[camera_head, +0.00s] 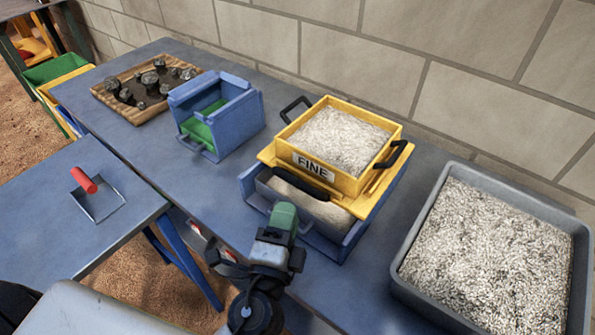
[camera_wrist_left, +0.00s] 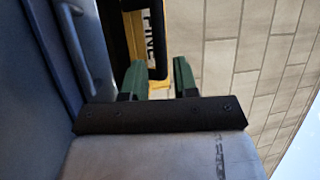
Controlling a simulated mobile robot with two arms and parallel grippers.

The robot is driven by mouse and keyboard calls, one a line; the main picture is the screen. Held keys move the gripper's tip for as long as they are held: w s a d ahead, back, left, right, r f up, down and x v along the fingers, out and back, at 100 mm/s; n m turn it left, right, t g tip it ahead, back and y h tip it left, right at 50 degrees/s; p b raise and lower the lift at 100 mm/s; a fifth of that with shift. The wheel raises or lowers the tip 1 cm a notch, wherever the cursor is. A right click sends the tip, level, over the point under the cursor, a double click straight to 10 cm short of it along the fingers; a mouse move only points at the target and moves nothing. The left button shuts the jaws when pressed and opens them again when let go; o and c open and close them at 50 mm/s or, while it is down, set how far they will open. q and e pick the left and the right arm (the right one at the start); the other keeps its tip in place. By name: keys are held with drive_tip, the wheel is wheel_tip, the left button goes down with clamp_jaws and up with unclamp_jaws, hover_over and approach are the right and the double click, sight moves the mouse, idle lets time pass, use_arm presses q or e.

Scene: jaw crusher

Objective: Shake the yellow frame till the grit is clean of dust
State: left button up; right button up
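My left gripper (camera_head: 284,220), with green fingers, is in front of the tray, apart from the frame. In the left wrist view its fingers (camera_wrist_left: 159,80) stand apart with nothing between them; the yellow frame (camera_wrist_left: 136,38) and a black bar show beyond. My right gripper is not in view.
A large grey bin (camera_head: 483,260) of grit stands at right.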

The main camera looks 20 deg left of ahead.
sight(296, 180)
use_arm(q)
drive_tip(key=w+p, duration=0.1)
drive_tip(key=w, duration=0.1)
drive_tip(key=w+r+p, duration=0.1)
drive_tip(key=w, duration=0.4)
drive_tip(key=shift+w+a+r+p, duration=0.15)
drive_tip(key=shift+w+a+p, duration=0.1)
drive_tip(key=shift+p, duration=0.15)
clamp_jaws()
